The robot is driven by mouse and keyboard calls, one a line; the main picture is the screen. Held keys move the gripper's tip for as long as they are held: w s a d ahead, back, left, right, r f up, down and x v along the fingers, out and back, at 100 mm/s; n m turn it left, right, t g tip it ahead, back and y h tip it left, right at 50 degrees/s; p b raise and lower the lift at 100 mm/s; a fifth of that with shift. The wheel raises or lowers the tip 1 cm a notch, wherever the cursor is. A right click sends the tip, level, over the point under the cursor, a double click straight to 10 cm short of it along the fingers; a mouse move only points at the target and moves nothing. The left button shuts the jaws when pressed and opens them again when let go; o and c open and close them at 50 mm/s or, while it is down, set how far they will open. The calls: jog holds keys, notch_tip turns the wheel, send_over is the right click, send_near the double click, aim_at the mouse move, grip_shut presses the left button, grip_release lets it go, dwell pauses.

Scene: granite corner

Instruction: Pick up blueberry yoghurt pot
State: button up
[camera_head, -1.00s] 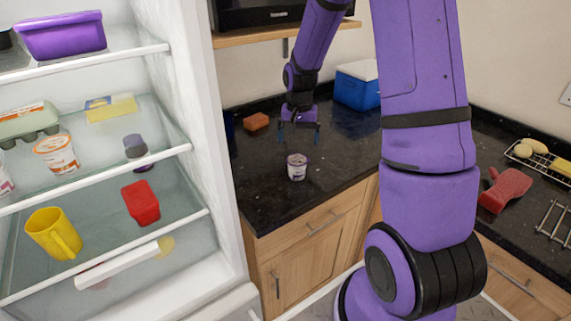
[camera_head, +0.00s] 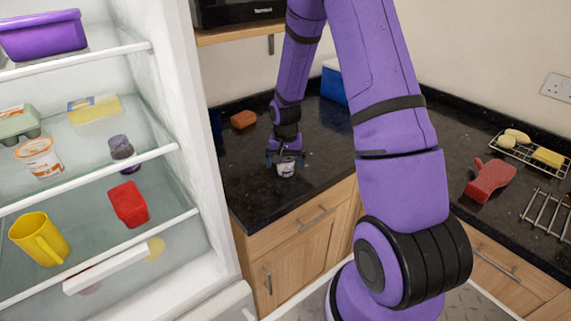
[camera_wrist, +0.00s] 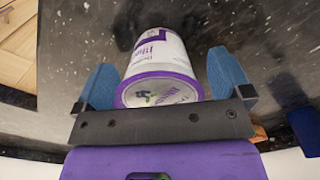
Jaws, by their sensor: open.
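The blueberry yoghurt pot (camera_head: 286,168) is a small white pot with a purple rim, standing on the black granite counter near its front edge. My gripper (camera_head: 286,160) is right over it, pointing down. In the wrist view, the pot (camera_wrist: 158,62) lies between the two blue fingers of my gripper (camera_wrist: 160,85), with its lid facing the palm. The fingers are open, with a gap showing on each side of the pot. In the head view my gripper hides the pot's top.
An orange-brown block (camera_head: 243,119) and a blue box (camera_head: 334,84) are further back on the counter. The open fridge (camera_head: 215,215) stands at the left. A red object (camera_head: 489,180) and a wire rack (camera_head: 533,152) are on the right counter.

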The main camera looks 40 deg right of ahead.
jog(key=c, duration=1)
jog(key=shift+r, duration=0.1)
